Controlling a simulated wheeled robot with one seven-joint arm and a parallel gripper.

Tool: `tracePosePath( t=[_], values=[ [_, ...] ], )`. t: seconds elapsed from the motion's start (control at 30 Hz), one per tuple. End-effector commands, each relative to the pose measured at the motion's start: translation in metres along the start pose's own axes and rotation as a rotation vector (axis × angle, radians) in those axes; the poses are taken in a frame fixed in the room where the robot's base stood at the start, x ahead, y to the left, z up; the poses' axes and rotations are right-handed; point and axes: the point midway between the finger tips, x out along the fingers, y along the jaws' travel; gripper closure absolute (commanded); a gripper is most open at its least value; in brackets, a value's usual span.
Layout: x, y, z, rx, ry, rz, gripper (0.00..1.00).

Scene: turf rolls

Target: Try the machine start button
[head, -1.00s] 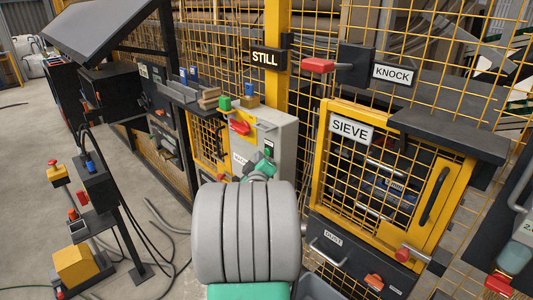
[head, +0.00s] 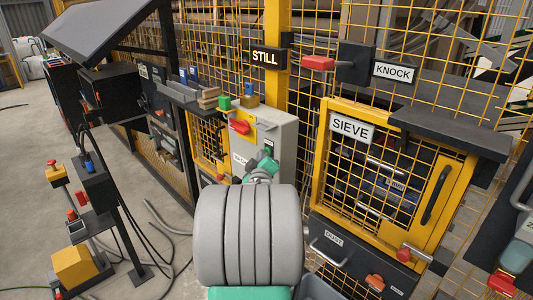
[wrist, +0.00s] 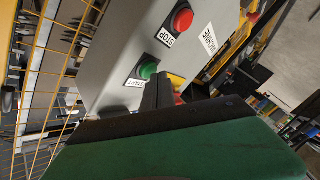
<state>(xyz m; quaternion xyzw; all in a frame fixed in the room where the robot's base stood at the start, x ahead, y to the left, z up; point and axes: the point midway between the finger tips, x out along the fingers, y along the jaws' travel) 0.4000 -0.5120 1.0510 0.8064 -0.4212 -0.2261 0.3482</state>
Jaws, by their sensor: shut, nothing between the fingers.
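The green start button (wrist: 147,68), labelled START, is on the face of a grey control box (wrist: 113,60) in the wrist view. A red stop button (wrist: 181,18), labelled STOP, is above and right of it. My gripper (wrist: 158,84) is shut and empty, its dark fingertips close beside the start button's lower right edge. I cannot tell whether they touch. In the head view the grey box (head: 285,128) stands by the yellow post, with my gripper (head: 266,162) in front of its face. My own arm hides the box's lower part.
The yellow mesh fence and the SIEVE door (head: 352,128) stand to the right. A STILL sign (head: 265,58) hangs above. A black stand (head: 98,180) with cables is on the open floor at left.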

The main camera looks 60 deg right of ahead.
Motion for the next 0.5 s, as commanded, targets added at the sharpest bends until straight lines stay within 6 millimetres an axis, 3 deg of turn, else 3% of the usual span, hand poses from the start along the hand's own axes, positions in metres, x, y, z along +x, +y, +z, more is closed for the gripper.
tracePosePath(
  t=[0.5],
  values=[
    [0.0047,0.0034,0.0033,0.0,0.001,0.001,1.0]
  ],
)
